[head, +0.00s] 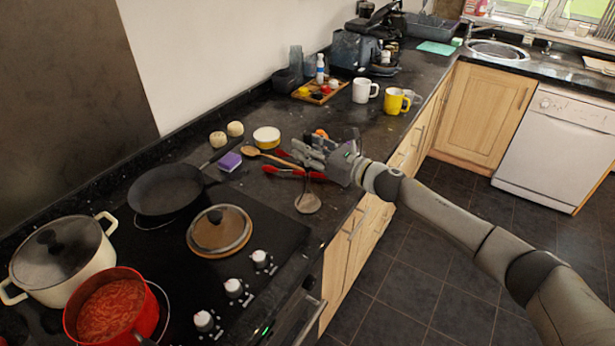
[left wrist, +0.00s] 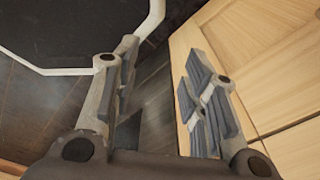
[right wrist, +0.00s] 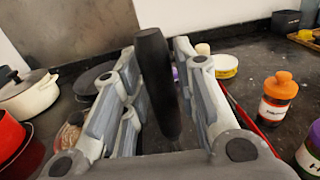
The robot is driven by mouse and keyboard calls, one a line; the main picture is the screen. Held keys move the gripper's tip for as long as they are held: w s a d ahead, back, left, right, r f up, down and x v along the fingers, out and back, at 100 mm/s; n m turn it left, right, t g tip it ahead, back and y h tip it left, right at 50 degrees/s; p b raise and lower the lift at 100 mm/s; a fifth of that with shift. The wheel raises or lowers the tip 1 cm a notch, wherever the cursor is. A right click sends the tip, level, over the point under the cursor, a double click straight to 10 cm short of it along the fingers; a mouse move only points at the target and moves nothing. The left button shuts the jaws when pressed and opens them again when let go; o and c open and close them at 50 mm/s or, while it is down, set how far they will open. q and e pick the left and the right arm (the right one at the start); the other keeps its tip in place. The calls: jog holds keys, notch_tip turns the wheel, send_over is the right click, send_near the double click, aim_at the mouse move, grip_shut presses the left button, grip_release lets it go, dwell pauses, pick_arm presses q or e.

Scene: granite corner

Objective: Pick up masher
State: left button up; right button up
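My right gripper (head: 318,150) reaches over the counter from the right. In the right wrist view its fingers (right wrist: 160,85) are spread, with a dark upright handle (right wrist: 157,80) between them, seemingly the masher's; whether the pads touch it is unclear. In the head view a grey round piece (head: 308,203) with a thin stem stands on the counter just below the gripper, probably the masher's head; the hand hides the upper part. My left gripper (left wrist: 155,95) is open and empty, low beside wooden cabinet doors, outside the head view.
Red-handled utensils (head: 285,170), a wooden spoon (head: 270,158), a purple sponge (head: 230,161) and a yellow-white tub (head: 267,138) lie close by. An orange-lidded jar (right wrist: 278,98) stands right of the gripper. The hob (head: 270,232) with pans is to the left; mugs (head: 365,90) stand farther back.

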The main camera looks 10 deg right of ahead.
grip_shut()
jog(key=shift+r, duration=0.15)
